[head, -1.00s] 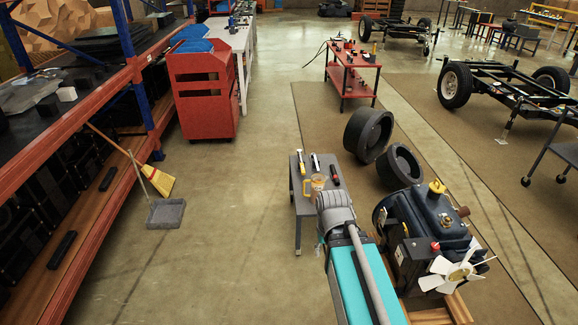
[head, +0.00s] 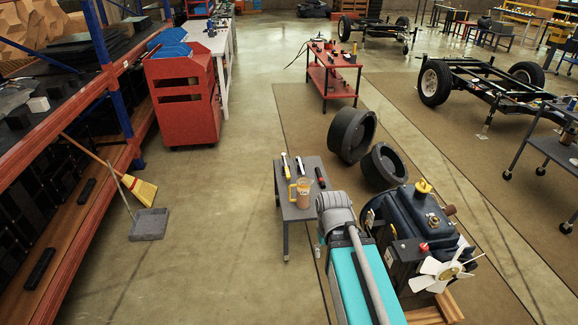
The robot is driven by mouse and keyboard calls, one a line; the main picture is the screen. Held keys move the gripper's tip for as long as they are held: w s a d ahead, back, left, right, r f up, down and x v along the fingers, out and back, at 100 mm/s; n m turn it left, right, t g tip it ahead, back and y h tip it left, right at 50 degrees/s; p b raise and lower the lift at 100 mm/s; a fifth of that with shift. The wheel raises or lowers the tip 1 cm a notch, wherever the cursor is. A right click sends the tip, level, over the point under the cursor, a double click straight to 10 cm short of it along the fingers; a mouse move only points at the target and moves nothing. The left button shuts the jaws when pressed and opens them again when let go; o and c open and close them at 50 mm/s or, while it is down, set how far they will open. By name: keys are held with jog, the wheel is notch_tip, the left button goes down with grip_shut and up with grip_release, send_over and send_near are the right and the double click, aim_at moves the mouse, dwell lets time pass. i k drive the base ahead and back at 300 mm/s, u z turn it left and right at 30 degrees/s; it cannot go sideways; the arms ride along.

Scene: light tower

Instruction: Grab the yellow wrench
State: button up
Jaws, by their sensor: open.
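A small grey table (head: 295,212) stands just left of my teal arm. A slim yellow tool (head: 287,171), perhaps the yellow wrench, lies near its left edge; its exact shape is too small to tell. A white and dark tool (head: 299,166) and a red and black tool (head: 320,178) lie to its right. An orange mug with a yellow handle (head: 302,196) stands in front of these tools on the same table. My arm reaches up from the bottom of the view, its grey joint beside the table's right side. My gripper does not show.
A blue engine with a white fan (head: 420,220) stands right of my arm. An orange shelf (head: 85,230), a broom (head: 140,188) and a dustpan (head: 149,225) are at the left. The floor between shelf and table is clear.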

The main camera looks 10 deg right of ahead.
aim_at(283, 154)
jog(key=i, duration=0.85)
jog(key=u, duration=0.1)
jog(key=k, duration=0.7)
jog(key=u, duration=0.5)
jog(key=i, duration=1.25)
jog(key=u, duration=0.5)
